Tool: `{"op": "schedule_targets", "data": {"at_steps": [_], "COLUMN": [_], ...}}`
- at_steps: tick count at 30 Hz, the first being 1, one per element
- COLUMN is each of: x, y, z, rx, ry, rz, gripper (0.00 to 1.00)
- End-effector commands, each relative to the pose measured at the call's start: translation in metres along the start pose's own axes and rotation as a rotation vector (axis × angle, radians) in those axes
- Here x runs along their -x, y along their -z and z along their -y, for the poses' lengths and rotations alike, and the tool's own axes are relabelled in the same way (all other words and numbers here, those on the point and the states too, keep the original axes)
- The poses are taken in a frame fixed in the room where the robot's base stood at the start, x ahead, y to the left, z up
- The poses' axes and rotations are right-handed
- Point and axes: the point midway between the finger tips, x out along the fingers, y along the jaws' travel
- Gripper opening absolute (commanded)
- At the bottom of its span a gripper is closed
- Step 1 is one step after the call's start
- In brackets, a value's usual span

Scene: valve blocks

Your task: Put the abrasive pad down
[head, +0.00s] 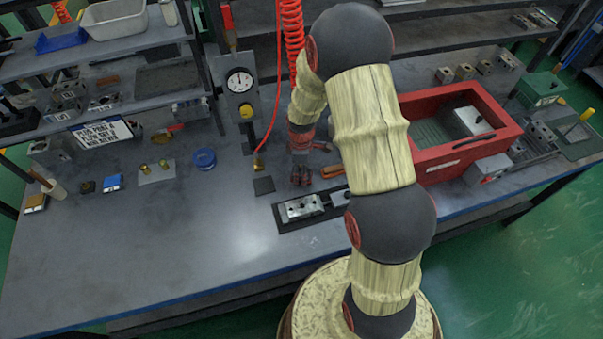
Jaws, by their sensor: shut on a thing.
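My gripper (300,180) points down low over the middle of the workbench, just behind the valve block in its dark fixture (302,208). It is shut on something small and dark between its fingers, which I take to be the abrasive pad. The fingers hide most of it, and its shape is not clear. I cannot tell whether it touches the bench. A dark flat square (264,185) lies on the bench to the left of my gripper. A brown-handled tool (333,171) lies close on the right.
A red tray (430,160) stands to the right, partly behind my arm. A pressure gauge (240,81) and a red coiled hose (291,40) stand behind. A blue ring (204,158) and small parts lie at left. The front left of the workbench (150,250) is clear.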

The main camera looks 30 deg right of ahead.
Motion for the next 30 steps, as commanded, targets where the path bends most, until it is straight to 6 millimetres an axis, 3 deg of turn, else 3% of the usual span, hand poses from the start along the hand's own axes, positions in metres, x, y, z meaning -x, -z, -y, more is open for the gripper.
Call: {"op": "schedule_targets", "data": {"at_steps": [14, 15, 24, 30], "x": [-0.015, -0.015, -0.017, -0.016], "y": [-0.001, -0.001, -0.002, -0.002], "z": [0.002, 0.003, 0.005, 0.005], "rx": [0.0, 0.0, 0.0, 0.0], "ry": [0.004, 0.005, 0.011, 0.012], "rz": [0.002, 0.002, 0.004, 0.005], "gripper": [0.14, 0.38, 0.55, 0.55]}}
